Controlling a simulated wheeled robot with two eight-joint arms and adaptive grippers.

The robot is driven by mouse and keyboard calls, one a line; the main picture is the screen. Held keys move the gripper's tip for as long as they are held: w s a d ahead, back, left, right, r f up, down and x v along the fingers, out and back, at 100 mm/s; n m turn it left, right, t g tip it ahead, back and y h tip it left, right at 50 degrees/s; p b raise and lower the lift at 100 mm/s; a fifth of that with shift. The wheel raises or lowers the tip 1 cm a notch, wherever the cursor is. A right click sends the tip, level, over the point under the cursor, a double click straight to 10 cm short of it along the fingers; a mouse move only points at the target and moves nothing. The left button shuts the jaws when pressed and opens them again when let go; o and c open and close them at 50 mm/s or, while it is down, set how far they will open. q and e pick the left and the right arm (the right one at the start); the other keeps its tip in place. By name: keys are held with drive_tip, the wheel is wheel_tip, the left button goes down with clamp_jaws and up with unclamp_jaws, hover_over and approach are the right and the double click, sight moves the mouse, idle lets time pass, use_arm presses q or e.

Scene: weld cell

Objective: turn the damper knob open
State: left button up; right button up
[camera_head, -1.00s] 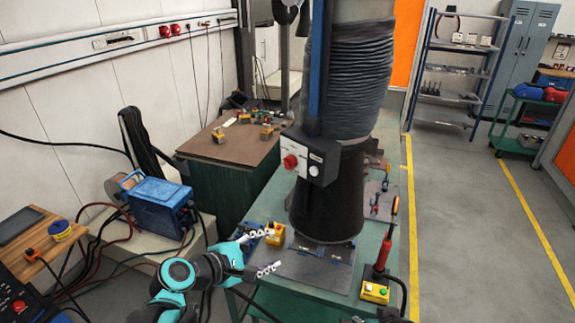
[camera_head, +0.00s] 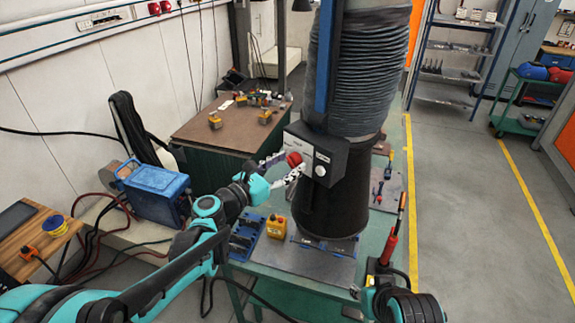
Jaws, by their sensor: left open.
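The red damper knob (camera_head: 294,159) sits on the pale front plate of a dark control box (camera_head: 325,160) on the extraction duct. My left gripper (camera_head: 279,169) is at the knob, coming from the left. Its two light fingers are apart, one to the left of the knob and one just below it. I cannot tell whether either finger touches the knob. My right arm (camera_head: 400,303) shows only in part at the bottom edge, and its gripper fingers are not visible.
The black duct hood (camera_head: 330,212) stands over the green welding table (camera_head: 375,240). A brown-topped bench (camera_head: 205,133) is behind.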

use_arm(q)
drive_tip(key=shift+c, duration=0.4)
drive_tip(key=c, duration=1.1)
drive_tip(key=shift+m, duration=0.3)
drive_tip(key=m, duration=0.9)
drive_tip(key=shift+b, duration=0.35)
drive_tip(key=m, duration=0.4)
drive_tip(key=shift+m, duration=2.2)
